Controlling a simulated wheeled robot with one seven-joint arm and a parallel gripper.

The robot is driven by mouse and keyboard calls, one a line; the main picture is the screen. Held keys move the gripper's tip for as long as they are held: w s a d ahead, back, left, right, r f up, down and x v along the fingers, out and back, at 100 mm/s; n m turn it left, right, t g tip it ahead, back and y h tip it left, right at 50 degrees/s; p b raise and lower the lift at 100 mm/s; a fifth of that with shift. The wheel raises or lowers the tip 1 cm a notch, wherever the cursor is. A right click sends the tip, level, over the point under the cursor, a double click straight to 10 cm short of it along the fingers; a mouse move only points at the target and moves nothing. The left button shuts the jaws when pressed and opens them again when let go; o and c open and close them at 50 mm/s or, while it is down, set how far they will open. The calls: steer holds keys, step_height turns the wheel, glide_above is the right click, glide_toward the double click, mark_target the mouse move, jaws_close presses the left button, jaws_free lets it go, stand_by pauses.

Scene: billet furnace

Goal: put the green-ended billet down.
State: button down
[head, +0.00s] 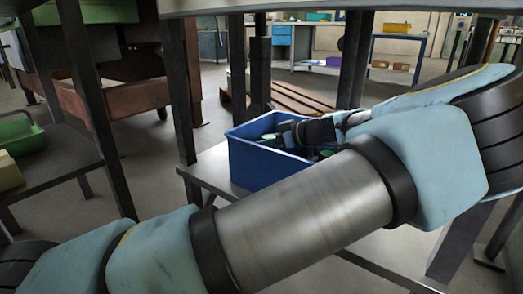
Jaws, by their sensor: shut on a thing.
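A blue open-topped bin (258,166) stands on a low grey shelf in the middle of the head view. My gripper (284,130) is small in the picture, at the bin's opening, with its fingers pointing left. It is shut on a billet, mostly hidden; a green end (268,138) shows just by the fingertips. Another green patch (325,153) and dark shapes show inside the bin, partly behind my arm. I cannot tell whether the held billet touches the bin or its contents.
My arm crosses the foreground and hides the bin's right side. Dark posts (176,95) stand left of the bin, under a grey top edge (300,5). A green tray (20,134) and a yellowish block (9,171) are on a left shelf. Workbenches stand far behind.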

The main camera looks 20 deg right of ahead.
steer(key=shift+f, duration=0.25)
steer(key=shift+c, duration=1.7)
jaws_free()
steer(key=p+v, duration=0.5)
steer(key=v, duration=0.7)
